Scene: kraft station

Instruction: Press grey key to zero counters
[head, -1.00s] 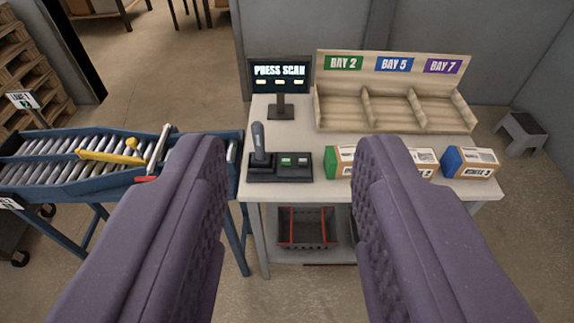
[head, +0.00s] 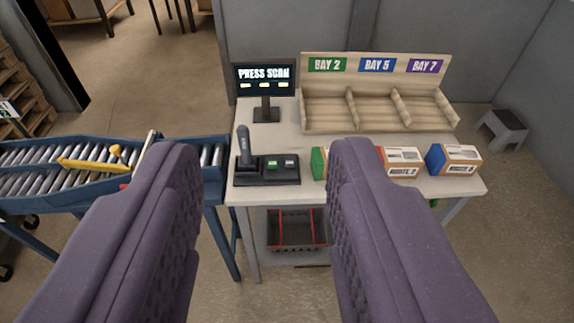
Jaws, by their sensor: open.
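The grey key (head: 290,162) sits at the right of a black control box (head: 268,178) on the front left of the table. A green key (head: 271,165) is just left of it. A dark handheld scanner (head: 243,146) stands upright at the box's left end. Behind, a screen (head: 264,77) reads "PRESS SCAN" above several small yellow marks. My gripper (head: 262,160) is open, its two purple padded fingers spread wide in the foreground. Nothing is between them up close; the control box shows through the gap, farther off.
A wooden sorter (head: 380,105) stands behind. A roller conveyor (head: 50,168) is at left, a crate (head: 296,232) below.

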